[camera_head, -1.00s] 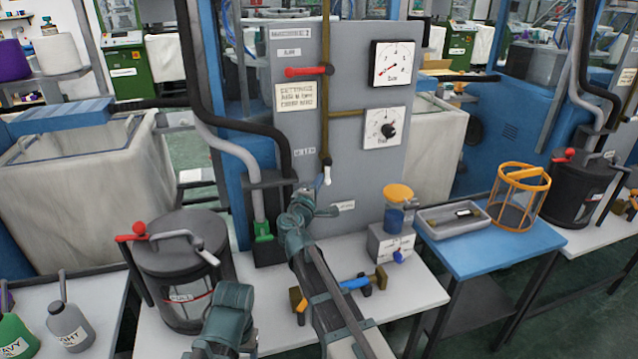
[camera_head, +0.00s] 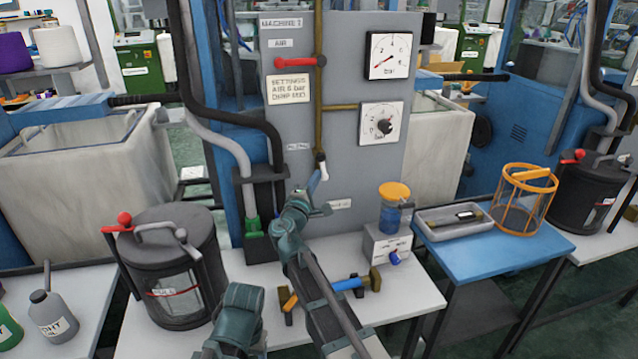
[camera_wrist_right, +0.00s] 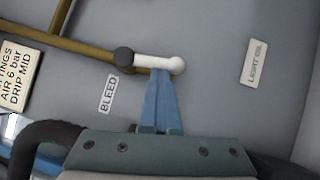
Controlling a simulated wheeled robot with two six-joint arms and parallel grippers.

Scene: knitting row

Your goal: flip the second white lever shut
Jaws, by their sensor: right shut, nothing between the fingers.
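A short white lever (camera_head: 322,167) hangs at the lower end of the brass pipe on the grey machine panel. In the right wrist view the white lever (camera_wrist_right: 150,62) runs from a dark pivot to a white ball end, roughly in line with the pipe, beside a BLEED label (camera_wrist_right: 108,93). My right gripper (camera_head: 314,184) is at the lever. Its blue fingers (camera_wrist_right: 162,74) are shut together with nothing between them, their tips at the lever's side near the ball end; contact is hard to tell.
A red lever (camera_head: 300,62) and two gauges are higher on the grey panel (camera_head: 340,90). A dark lidded pot (camera_head: 165,255) stands left on the white table. An orange-lidded jar (camera_head: 394,210) stands right of my arm. Black and grey hoses run left of the panel.

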